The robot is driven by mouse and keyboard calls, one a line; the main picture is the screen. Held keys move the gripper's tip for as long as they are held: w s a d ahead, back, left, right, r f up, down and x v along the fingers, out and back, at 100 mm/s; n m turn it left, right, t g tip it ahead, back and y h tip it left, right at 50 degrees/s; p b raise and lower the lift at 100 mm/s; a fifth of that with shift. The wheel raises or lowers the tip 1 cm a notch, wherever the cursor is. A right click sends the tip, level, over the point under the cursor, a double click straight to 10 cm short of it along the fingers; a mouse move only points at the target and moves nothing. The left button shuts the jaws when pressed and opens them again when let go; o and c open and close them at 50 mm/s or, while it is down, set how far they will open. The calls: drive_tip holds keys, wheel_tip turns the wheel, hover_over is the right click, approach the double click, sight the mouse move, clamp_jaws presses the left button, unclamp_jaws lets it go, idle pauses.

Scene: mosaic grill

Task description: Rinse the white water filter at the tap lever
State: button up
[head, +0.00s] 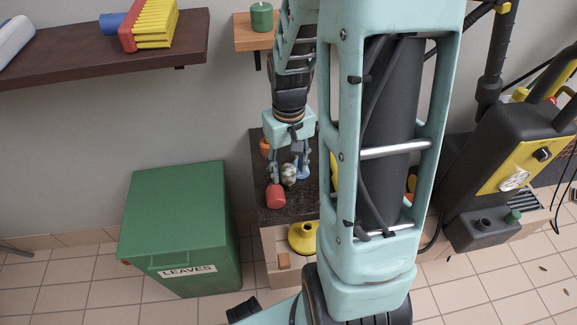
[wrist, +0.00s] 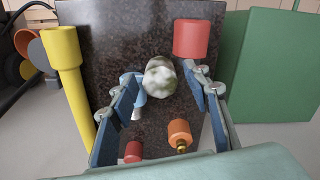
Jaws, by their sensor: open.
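My gripper (head: 289,177) is open and points down over a dark speckled counter; its two blue-padded fingers also show in the wrist view (wrist: 163,82). A rounded, mottled whitish-green piece (wrist: 160,77) lies between and just beyond the fingertips, with visible gaps to the pads; it also shows in the head view (head: 288,174). It is the whitest thing near my gripper, but I cannot tell if it is the water filter. A light blue item with a white tip (wrist: 137,92) is partly hidden by the left finger. I cannot make out a tap lever.
On the speckled counter (wrist: 110,35) stand a red cylinder (wrist: 192,40), an orange piece with a brass end (wrist: 179,134) and a smaller red piece (wrist: 133,152). A yellow post (wrist: 66,75) stands left. A green LEAVES bin (head: 180,215) is beside the counter.

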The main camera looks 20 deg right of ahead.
sight(289, 168)
drive_tip(key=shift+r, duration=0.1)
wheel_tip(289, 168, up, 12)
drive_tip(key=p, duration=0.4)
drive_tip(key=shift+d+r, duration=0.1)
drive_tip(key=shift+r, duration=0.05)
